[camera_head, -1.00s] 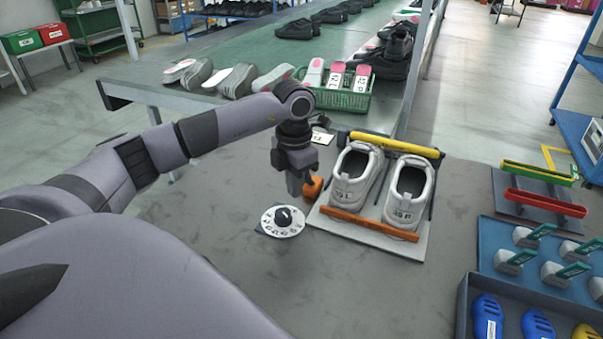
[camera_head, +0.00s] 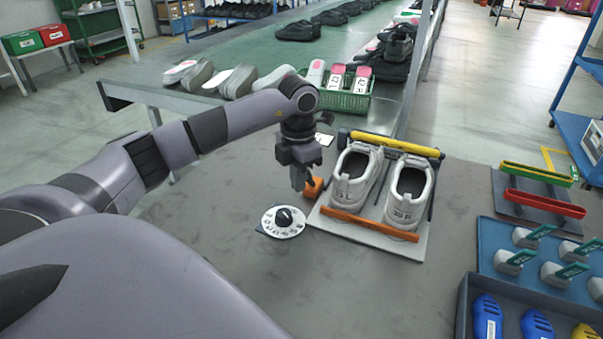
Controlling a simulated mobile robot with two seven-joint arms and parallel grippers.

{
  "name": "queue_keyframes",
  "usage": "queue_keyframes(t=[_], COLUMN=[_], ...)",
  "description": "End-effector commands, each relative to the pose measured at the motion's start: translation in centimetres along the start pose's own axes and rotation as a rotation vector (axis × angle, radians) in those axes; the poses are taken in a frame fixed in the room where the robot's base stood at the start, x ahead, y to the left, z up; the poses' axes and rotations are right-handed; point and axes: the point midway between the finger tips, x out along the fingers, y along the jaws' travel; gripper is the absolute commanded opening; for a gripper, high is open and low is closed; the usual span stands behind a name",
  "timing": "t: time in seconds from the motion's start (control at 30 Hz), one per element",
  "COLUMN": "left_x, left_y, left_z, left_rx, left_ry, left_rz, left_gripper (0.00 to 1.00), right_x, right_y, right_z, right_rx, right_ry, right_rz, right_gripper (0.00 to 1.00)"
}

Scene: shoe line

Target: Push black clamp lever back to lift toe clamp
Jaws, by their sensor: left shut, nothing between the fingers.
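A pair of pale grey shoes (camera_head: 355,177) sits on a light fixture plate (camera_head: 400,245), openings up. An orange bar (camera_head: 370,226) crosses their heel end, and a yellow bar (camera_head: 395,143) with black ends crosses at their toe end. A black arm (camera_head: 434,185) runs along the right side. I cannot tell for certain which black part is the clamp lever; the left side is partly hidden. My left gripper (camera_head: 299,182) points down, shut and empty, just left of the fixture beside an orange block (camera_head: 313,188). I cannot tell whether they touch. My right gripper is not in view.
A numbered dial (camera_head: 283,221) with a black knob lies in front of my left gripper. Racks with bars and trays are at right.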

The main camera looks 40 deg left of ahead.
Motion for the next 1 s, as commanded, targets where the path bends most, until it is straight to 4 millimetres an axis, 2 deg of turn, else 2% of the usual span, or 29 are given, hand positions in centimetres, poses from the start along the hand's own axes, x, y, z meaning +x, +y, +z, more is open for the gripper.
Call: queue_keyframes(t=[0.5,1.0], left_x=[0.1,-4.1], left_y=[-0.8,-0.7], left_z=[-1.1,-1.2], left_rx=[0.001,0.000], left_ry=[-0.003,-0.003], left_rz=[-0.002,-0.001], left_gripper=[0.00,0.00], right_x=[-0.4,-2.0], right_y=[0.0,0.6], right_z=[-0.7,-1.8], right_rx=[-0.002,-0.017], right_ry=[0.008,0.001], right_rz=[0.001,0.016], right_gripper=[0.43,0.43])
